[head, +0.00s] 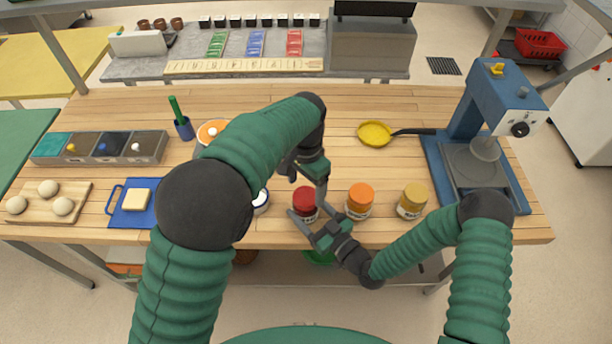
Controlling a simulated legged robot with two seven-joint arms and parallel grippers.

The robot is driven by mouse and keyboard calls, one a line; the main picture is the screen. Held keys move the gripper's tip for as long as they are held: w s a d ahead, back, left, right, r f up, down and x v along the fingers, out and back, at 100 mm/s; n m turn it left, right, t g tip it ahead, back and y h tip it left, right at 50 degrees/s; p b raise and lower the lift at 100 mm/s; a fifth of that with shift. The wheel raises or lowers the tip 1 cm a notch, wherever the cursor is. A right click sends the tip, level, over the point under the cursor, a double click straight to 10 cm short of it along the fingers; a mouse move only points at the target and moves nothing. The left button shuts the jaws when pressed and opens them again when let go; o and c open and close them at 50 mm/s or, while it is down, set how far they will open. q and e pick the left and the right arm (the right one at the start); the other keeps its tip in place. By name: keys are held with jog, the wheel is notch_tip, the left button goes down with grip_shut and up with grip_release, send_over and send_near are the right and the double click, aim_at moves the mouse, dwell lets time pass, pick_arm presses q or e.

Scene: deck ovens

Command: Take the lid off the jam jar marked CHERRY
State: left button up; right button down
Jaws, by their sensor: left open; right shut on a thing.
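A jar with a red lid (305,196) stands near the front edge of the wooden table; its label is too small to read. My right gripper (319,212) is shut on this red-lidded jar, with a finger on either side low on its body. My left gripper (304,182) is open above and just behind the red lid, its fingers pointing down. Jars with an orange lid (360,195) and a mustard lid (413,196) stand to the right. A jar with a white and dark top (261,201) is partly hidden behind my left arm.
A yellow pan (375,134) lies behind the jars. A blue press (483,130) stands at the right. The table's middle back is clear.

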aim_at(306, 196)
pick_arm(q)
jog(key=shift+f, duration=1.45)
jog(key=c, duration=1.5)
jog(key=shift+o, duration=0.2)
jog(key=n, duration=0.2)
jog(key=shift+n, duration=0.3)
jog(key=shift+r, duration=0.1)
jog(key=shift+r, duration=1.1)
jog(key=shift+r, duration=0.1)
jog(key=shift+r, duration=1.9)
pick_arm(e)
jog(key=shift+c, duration=1)
grip_release()
